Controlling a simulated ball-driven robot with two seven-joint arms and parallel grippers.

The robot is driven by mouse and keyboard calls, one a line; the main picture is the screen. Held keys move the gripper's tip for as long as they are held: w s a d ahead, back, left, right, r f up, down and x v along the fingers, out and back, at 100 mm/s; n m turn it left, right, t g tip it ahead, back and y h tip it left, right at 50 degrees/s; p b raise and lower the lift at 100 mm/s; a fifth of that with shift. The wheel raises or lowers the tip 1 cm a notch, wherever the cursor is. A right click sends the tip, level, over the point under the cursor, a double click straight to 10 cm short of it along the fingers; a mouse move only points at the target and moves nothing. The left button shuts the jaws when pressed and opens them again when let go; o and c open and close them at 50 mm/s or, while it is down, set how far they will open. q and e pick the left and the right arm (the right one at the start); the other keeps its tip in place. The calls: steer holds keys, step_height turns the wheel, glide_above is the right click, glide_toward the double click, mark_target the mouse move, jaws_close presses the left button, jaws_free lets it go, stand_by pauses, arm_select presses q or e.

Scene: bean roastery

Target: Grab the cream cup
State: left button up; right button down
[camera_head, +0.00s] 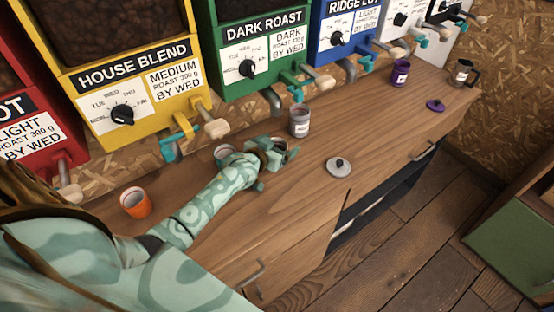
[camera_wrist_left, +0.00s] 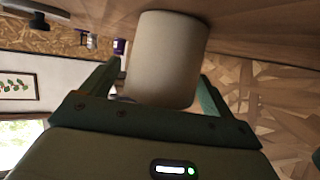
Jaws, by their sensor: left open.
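The cream cup (camera_wrist_left: 165,60) fills the middle of the left wrist view, its plain pale side between the two teal fingers. My left gripper (camera_head: 275,168) is over the wooden counter in the head view, with its jaws open around the cup. The gripper and wrist hide most of the cup there. I cannot tell whether either finger touches it. My right gripper is in neither view.
On the counter (camera_head: 310,195) stand an orange cup (camera_head: 135,202), a pale cup (camera_head: 223,151) behind my arm, a grey canister (camera_head: 299,121), a purple canister (camera_head: 400,73) and a glass jug (camera_head: 463,73). A grey lid (camera_head: 339,167) lies to the right of my gripper. Dispensers line the back.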

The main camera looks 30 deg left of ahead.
arm_select(q)
steer(key=shift+w+f, duration=0.2)
steer(key=shift+w, duration=0.25)
steer(key=shift+s+r, duration=0.1)
steer(key=shift+c, duration=0.9)
steer(key=c, duration=1)
steer(key=shift+c, duration=0.2)
